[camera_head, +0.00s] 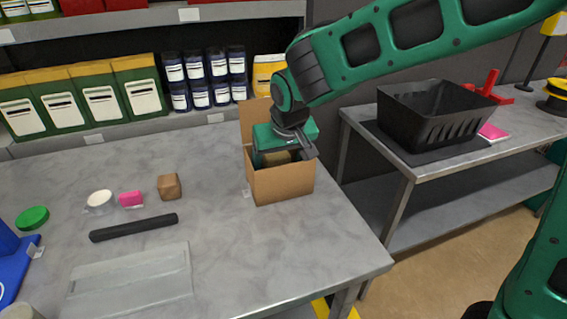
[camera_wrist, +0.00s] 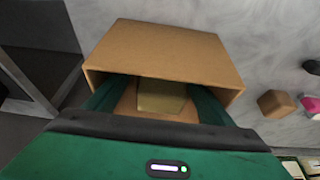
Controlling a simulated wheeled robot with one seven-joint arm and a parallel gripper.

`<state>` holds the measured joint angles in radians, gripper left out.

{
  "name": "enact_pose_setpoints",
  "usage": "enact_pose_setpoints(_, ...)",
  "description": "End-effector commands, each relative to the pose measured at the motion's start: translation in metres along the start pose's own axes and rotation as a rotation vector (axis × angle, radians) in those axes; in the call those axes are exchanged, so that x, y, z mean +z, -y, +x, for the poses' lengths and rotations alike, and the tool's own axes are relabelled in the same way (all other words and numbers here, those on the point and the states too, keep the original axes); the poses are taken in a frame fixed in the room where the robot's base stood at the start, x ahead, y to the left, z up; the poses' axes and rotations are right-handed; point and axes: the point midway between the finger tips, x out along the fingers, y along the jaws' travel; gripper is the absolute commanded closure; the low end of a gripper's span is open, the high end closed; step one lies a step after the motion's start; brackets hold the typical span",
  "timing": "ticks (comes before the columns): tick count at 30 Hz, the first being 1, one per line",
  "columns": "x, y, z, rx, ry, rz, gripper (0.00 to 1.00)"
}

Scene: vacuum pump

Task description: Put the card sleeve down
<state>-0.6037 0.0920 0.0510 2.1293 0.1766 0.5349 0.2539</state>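An open cardboard box (camera_head: 282,185) stands near the table's right side with its back flap up. My gripper (camera_head: 284,153) points down into its mouth; the fingertips are inside the box. In the wrist view the two green fingers (camera_wrist: 162,98) are spread apart within the box (camera_wrist: 165,50). An olive-tan piece (camera_wrist: 161,97), which may be the card sleeve, shows between the fingertips, inside the box. It spans about the gap between them, but I cannot tell whether they touch it. Its lower part is hidden.
Left of the box lie a small brown cube (camera_head: 169,187), a pink block (camera_head: 131,198), a white-lidded jar (camera_head: 99,202), a black bar (camera_head: 134,228) and a clear tray (camera_head: 130,282). A black basket (camera_head: 433,115) stands on the right table. The grey table in front of the box is clear.

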Motion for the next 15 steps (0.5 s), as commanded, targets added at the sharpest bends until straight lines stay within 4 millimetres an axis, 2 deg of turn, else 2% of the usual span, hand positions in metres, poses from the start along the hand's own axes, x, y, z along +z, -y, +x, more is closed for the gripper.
enact_pose_setpoints(5, -0.001, 0.000, -0.002, 0.000, -0.001, 0.000, 0.24)
enact_pose_setpoints(8, -0.005, 0.000, -0.010, -0.001, -0.003, 0.000, 0.24)
enact_pose_setpoints(15, -0.006, 0.000, -0.054, -0.002, -0.006, 0.000, 0.24)
